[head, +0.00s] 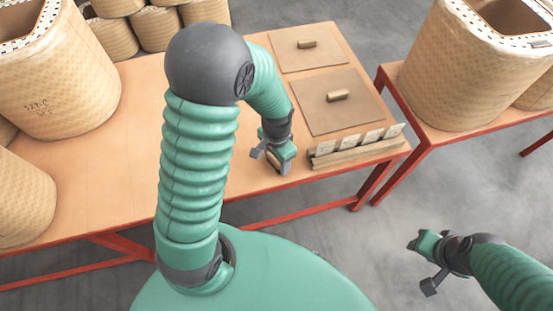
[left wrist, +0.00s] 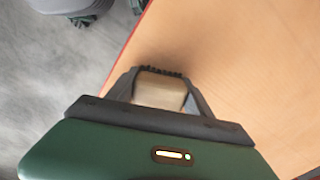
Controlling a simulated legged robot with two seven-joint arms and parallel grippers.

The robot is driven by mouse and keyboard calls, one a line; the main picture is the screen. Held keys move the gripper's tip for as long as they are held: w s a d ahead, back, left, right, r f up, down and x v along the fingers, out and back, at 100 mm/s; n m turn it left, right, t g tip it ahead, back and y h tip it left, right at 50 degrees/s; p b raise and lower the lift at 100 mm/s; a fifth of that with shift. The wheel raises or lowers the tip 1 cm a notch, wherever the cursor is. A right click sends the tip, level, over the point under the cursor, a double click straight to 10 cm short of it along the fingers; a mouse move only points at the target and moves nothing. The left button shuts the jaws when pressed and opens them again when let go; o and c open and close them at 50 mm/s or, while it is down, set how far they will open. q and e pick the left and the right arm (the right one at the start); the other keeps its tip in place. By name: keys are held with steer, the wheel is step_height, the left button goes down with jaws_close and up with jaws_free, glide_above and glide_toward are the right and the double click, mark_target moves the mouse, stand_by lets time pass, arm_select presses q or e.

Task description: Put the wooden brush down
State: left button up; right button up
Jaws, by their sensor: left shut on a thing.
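My left gripper (head: 279,164) is low at the front edge of the orange-topped table (head: 230,190), left of the card holder. It is shut on the wooden brush (left wrist: 160,90), a pale wooden block with dark bristles on its far side, between the two fingers in the left wrist view. In the head view the brush (head: 273,161) is mostly hidden by the gripper. I cannot tell whether the brush touches the tabletop. My right gripper (head: 419,243) hangs over the floor at the right, away from the tables; its finger gap is not clear.
A wooden holder with several cards (head: 355,148) stands right of the left gripper. Behind it lie two brown boards (head: 335,115) with small handles. Large wrapped coils (head: 60,75) fill the table's left. A second table (head: 420,130) carries more coils. The tabletop left of the gripper is clear.

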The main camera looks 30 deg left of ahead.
arm_select(q)
steer(key=shift+s+d+f, duration=0.2)
steer(key=shift+s+f, duration=0.25)
steer(key=o, duration=1.6)
steer(key=shift+f, duration=0.15)
steer(key=r+p, duration=0.1)
steer(key=r, duration=0.2)
steer(key=w+r+p, duration=0.1)
steer(key=r, duration=0.2)
steer(key=shift+w+a+r, duration=0.15)
steer(key=shift+r, duration=0.1)
steer(key=r, duration=0.2)
steer(key=r+p, duration=0.1)
steer(key=r, duration=0.3)
steer(key=shift+s+p, duration=0.25)
steer(key=shift+p, duration=0.15)
steer(key=shift+r, duration=0.3)
steer(key=s+d+n+t, duration=0.1)
steer(key=s+d, duration=0.1)
steer(key=s+d+n+t, duration=0.1)
steer(key=s+d+n, duration=0.1)
steer(key=shift+s+d+f+n, duration=0.1)
steer(key=shift+d+f+n, duration=0.05)
steer(key=shift+d+n, duration=0.15)
